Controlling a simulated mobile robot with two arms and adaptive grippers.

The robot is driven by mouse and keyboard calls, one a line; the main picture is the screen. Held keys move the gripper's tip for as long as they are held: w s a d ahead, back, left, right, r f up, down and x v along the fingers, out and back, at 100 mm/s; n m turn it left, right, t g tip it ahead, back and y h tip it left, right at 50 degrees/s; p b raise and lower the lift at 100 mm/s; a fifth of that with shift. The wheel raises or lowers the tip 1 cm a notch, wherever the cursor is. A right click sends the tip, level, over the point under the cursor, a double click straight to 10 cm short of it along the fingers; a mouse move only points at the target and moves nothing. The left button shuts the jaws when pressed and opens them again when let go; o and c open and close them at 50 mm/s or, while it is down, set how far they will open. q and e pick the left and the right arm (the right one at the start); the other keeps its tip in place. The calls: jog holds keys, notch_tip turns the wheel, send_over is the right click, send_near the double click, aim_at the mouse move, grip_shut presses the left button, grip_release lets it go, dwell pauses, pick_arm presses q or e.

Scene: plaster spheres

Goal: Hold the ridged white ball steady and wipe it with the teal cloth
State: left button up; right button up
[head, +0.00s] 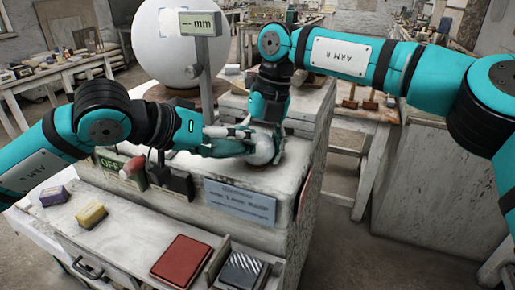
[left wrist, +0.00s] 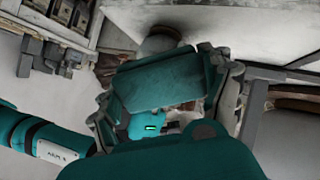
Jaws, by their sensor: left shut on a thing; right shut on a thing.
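The white ball (head: 262,149) sits on the pale top of the bench block, near its front edge; its ridges are too small to make out. My right gripper (head: 266,132) comes down from above and is shut on the ball. My left gripper (head: 218,138) reaches in from the left and is shut on the teal cloth (head: 230,148). The cloth is close against the ball's left side; I cannot tell whether they touch. In the left wrist view the cloth (left wrist: 155,82) spans between my left fingers, with a grey rounded shape beyond it that may be the ball.
A large white sphere (head: 165,58) stands behind, with an "mm" display (head: 201,22) on a post. A red-topped switch (head: 132,167) is at the front left. Purple (head: 55,197) and yellow (head: 91,215) blocks, a red pad (head: 182,262) and a striped item (head: 242,271) lie lower in front.

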pick_arm(q)
jog(key=shift+o, duration=0.2)
jog(key=shift+w+a+f, duration=0.3)
jog(key=shift+a+f, duration=0.05)
jog(key=shift+a, duration=0.2)
jog(key=shift+w+a+f, duration=0.3)
jog(key=shift+a, duration=0.2)
jog(key=shift+s+d+r, duration=0.4)
jog(key=shift+d+r, duration=0.05)
jog(key=shift+d, duration=0.2)
jog(key=shift+s+d+r, duration=0.45)
jog(key=shift+d, duration=0.25)
jog(key=shift+s+d+r, duration=0.4)
jog(key=shift+d+r, duration=0.05)
jog(key=shift+d, duration=0.2)
jog(key=shift+c, duration=0.2)
jog(key=shift+w+a+f, duration=0.5)
jog(key=shift+a, duration=0.25)
jog(key=shift+w+a+f, duration=0.5)
jog(key=shift+a, duration=0.25)
jog(key=shift+w+a+f, duration=0.2)
jog(key=shift+a, duration=0.35)
jog(key=shift+s+d+r, duration=0.4)
jog(key=shift+d, duration=0.3)
jog(key=shift+s+d+r, duration=0.4)
jog(key=shift+d, duration=0.35)
jog(key=shift+s+d+r, duration=0.4)
jog(key=shift+d, duration=0.3)
jog(key=shift+a, duration=0.15)
